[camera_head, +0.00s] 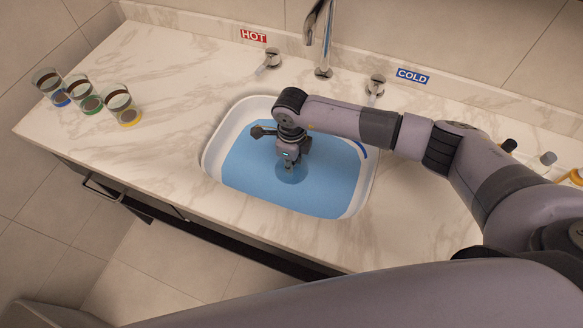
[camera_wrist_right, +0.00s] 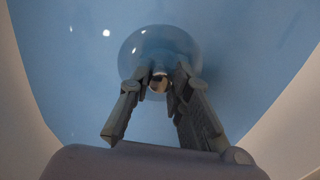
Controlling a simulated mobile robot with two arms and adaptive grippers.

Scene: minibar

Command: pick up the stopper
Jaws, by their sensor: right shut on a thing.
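The stopper (camera_wrist_right: 160,48) shows in the right wrist view as a round, bluish disc with a small knob between my fingertips. In the head view its round outline (camera_head: 291,176) shows under the blue water in the sink (camera_head: 212,148). My right gripper (camera_head: 290,163) reaches down into the sink from above. In the wrist view the right gripper (camera_wrist_right: 160,80) is shut on the stopper's knob. The fingers hide part of the knob. I cannot tell whether the stopper is clear of the sink floor. My left gripper is not in view.
A faucet (camera_head: 322,35) stands behind the sink, between the hot handle (camera_head: 269,60) and the cold handle (camera_head: 376,84). Small items (camera_head: 547,158) lie at the right, near my arm. The counter left of the sink is mostly clear.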

